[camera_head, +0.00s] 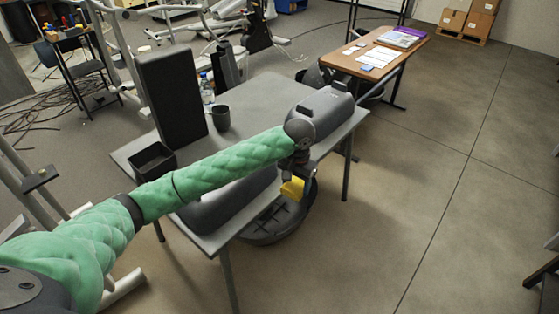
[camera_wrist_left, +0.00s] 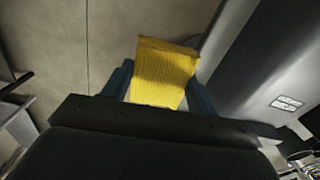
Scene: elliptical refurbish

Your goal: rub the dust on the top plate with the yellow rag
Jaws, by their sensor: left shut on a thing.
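The yellow rag (camera_head: 292,188) is held in my left gripper (camera_head: 297,172), off the table's right front side. In the left wrist view the rag (camera_wrist_left: 165,72) sits between the two blue fingers (camera_wrist_left: 160,92) and sticks out past them. A long grey housing (camera_head: 225,205) lies along the front of the grey table (camera_head: 265,95), partly hidden by my green left arm. A large grey surface with a white label (camera_wrist_left: 255,75) is close beside the rag in the left wrist view. I cannot tell which part is the top plate, and no dust is discernible.
A black upright panel (camera_head: 170,98), an open black box (camera_head: 153,160) and a dark cup (camera_head: 221,118) stand on the table. A dark round tub (camera_head: 272,222) is on the floor below. A wooden table (camera_head: 368,62) with papers is behind.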

